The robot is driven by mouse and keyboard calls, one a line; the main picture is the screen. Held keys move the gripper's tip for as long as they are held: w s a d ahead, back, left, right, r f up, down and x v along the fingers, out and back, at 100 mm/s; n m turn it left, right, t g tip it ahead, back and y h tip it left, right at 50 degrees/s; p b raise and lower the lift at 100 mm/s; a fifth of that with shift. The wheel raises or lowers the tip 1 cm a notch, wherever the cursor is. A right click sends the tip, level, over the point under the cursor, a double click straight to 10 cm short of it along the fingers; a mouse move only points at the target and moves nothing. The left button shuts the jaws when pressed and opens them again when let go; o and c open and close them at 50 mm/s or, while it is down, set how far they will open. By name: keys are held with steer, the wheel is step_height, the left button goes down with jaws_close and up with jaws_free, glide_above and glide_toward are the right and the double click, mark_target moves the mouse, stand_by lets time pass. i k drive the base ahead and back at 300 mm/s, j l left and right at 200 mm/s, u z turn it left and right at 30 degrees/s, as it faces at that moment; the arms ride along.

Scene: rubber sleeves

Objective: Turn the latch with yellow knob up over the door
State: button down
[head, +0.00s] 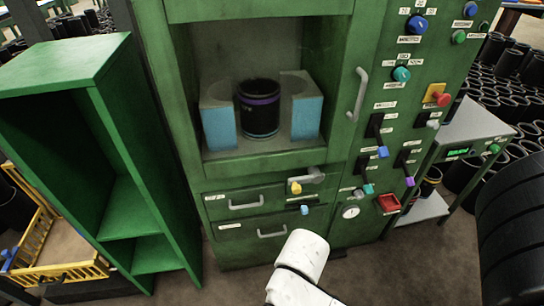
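The yellow knob (295,188) sits at the left end of a short grey latch (314,176) on the front of the green machine. The latch lies below the right part of the window-like opening, with the knob pointing left and slightly down. A door (255,168) appears to frame the opening, with a long grey handle (358,94) at its right; I cannot tell its exact edges. A white part of my arm shows at the bottom centre, below the drawers. My gripper is not in view.
Behind the opening, a black sleeve (259,112) stands between two blue blocks. Below are drawers with grey handles (246,205) and a blue knob (304,210). Knobs and levers fill the right panel (383,152).

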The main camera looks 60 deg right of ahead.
mark_target(315, 176)
steer(key=z, duration=1.2)
